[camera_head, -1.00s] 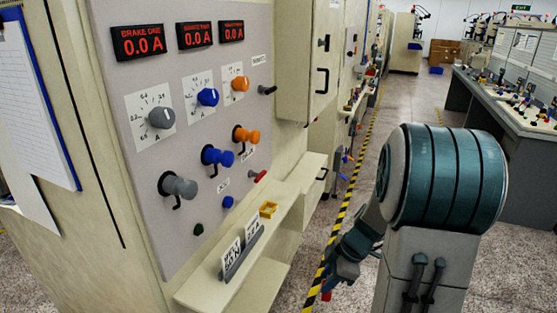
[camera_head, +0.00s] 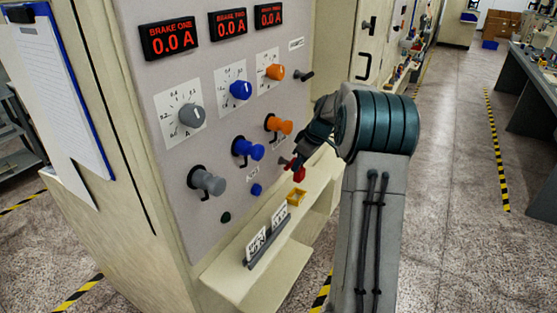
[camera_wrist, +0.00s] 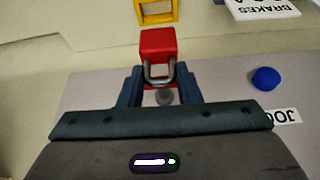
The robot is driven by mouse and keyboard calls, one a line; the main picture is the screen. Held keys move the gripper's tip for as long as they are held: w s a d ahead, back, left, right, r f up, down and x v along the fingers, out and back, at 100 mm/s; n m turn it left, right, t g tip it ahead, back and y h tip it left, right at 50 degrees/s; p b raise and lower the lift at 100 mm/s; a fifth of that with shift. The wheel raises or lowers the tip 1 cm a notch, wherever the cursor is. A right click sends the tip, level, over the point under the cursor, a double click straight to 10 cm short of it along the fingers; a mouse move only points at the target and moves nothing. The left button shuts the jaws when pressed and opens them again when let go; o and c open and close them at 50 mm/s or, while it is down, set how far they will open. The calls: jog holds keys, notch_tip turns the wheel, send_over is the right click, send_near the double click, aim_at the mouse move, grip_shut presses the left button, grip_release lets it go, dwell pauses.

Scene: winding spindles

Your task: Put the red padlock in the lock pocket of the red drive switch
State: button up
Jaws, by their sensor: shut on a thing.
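My gripper (camera_wrist: 160,86) is shut on the red padlock (camera_wrist: 156,46). In the wrist view the padlock's red body lies beyond the fingertips and its grey metal shackle points back between them. In the head view the padlock (camera_head: 299,174) shows as red at the end of my arm, close in front of the panel and above the shelf. The red drive switch is not clearly separable from the padlock and gripper there. A grey round part (camera_wrist: 165,97) shows beyond the shackle in the wrist view; I cannot tell what it belongs to.
A yellow holder (camera_head: 296,197) and a rack with white cards (camera_head: 268,238) stand on the cream shelf (camera_head: 236,276). A blue button (camera_head: 256,190) sits on the grey panel, left of my gripper. Blue (camera_head: 248,149) and orange (camera_head: 279,125) switches protrude nearby.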

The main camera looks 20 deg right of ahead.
jog(key=shift+w, duration=0.35)
jog(key=shift+a, duration=0.15)
jog(key=shift+a, duration=0.2)
